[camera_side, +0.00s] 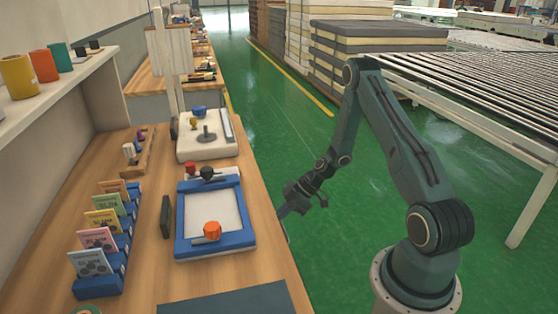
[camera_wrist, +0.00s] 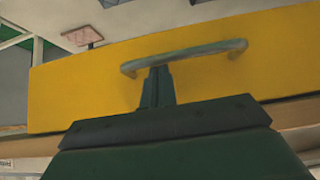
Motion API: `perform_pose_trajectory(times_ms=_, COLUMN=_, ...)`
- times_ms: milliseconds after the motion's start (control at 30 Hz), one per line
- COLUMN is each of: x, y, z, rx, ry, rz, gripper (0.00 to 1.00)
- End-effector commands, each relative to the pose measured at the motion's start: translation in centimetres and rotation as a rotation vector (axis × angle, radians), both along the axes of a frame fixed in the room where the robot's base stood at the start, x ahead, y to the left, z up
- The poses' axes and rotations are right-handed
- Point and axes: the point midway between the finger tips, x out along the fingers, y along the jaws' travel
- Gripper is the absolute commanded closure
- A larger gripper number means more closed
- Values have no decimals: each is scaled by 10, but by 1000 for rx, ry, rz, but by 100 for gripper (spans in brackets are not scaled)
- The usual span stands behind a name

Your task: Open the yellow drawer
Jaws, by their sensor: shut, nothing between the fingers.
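The yellow drawer (camera_wrist: 80,85) fills much of the wrist view as a flat yellow front. Its grey-green bar handle (camera_wrist: 190,53) runs across the upper middle, slightly tilted. My gripper (camera_wrist: 157,70) is shut and empty, its fingertips at the lower edge of the handle, left of its middle. I cannot tell whether they touch the bar or reach behind it. In the side view my gripper (camera_side: 284,212) is low beside the right edge of the workbench, and the drawer front is hidden there.
The wooden workbench (camera_side: 270,262) holds a blue-framed tray (camera_side: 180,230), a blue rack of cards (camera_side: 112,262) and a dark mat (camera_side: 230,302). A roller conveyor (camera_side: 470,95) stands behind my arm. Green floor (camera_side: 290,130) is free between bench and conveyor.

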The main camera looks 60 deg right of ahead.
Motion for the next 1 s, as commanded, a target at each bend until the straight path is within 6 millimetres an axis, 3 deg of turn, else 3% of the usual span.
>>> perform_pose_trajectory(times_ms=567, x=2, y=2, z=-5, rx=0, ry=0, rz=-1, gripper=100)
perform_pose_trajectory(times_ms=1000, x=-39, y=-40, z=-5, rx=-2, ry=1, rz=-6, gripper=100)
